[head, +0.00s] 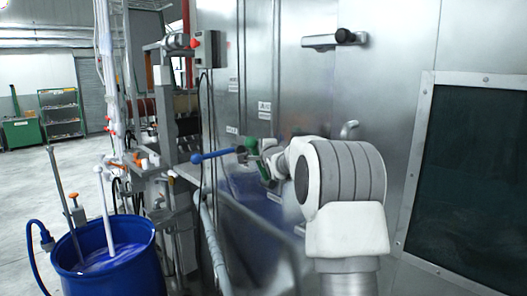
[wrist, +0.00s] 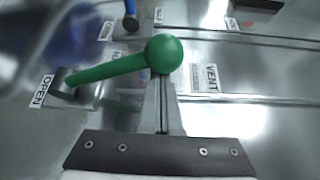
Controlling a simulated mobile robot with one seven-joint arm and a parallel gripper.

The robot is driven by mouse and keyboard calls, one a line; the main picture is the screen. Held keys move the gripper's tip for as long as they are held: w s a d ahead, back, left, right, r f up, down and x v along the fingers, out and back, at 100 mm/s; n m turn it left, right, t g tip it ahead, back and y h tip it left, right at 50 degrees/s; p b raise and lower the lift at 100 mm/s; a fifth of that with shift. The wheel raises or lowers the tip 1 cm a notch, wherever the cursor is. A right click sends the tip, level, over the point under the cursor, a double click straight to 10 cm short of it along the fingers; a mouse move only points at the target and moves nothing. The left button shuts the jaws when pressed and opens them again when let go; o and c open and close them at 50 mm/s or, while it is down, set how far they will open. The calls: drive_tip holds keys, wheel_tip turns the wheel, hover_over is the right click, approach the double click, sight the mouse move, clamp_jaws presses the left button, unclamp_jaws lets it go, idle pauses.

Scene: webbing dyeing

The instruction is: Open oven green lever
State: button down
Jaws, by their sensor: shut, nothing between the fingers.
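The green lever (wrist: 112,70) with its round ball end (wrist: 164,54) fills the upper middle of the wrist view. Its base is beside the OPEN label (wrist: 42,90) at the left, and a VENT label (wrist: 204,78) sits to the right of the ball. My gripper (wrist: 163,92) is shut and empty, its fingertips at the ball's lower edge; I cannot tell whether they touch it. In the head view the green ball (head: 250,143) shows on the metal oven wall (head: 300,80), with my arm partly in front of the lever.
A blue lever (head: 210,156) sticks out left of the green one and also shows in the wrist view (wrist: 130,18). A blue barrel (head: 107,262) of liquid stands at lower left. A door handle (head: 335,40) is above and a dark window (head: 468,180) at right.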

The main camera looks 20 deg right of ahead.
drive_tip(key=s+a+f+n+t+y+b, duration=0.1)
drive_tip(key=a+f+n+b, duration=0.4)
drive_tip(key=b, duration=1.1)
drive_tip(key=s+a+f+n+t+y+b, duration=0.2)
drive_tip(key=f+n+b, duration=0.6)
drive_tip(key=b, duration=0.8)
drive_tip(key=shift+s+a+f+t+b, duration=0.4)
drive_tip(key=shift+a+f+t, duration=0.75)
drive_tip(key=shift+a, duration=0.7)
drive_tip(key=shift+f, duration=0.1)
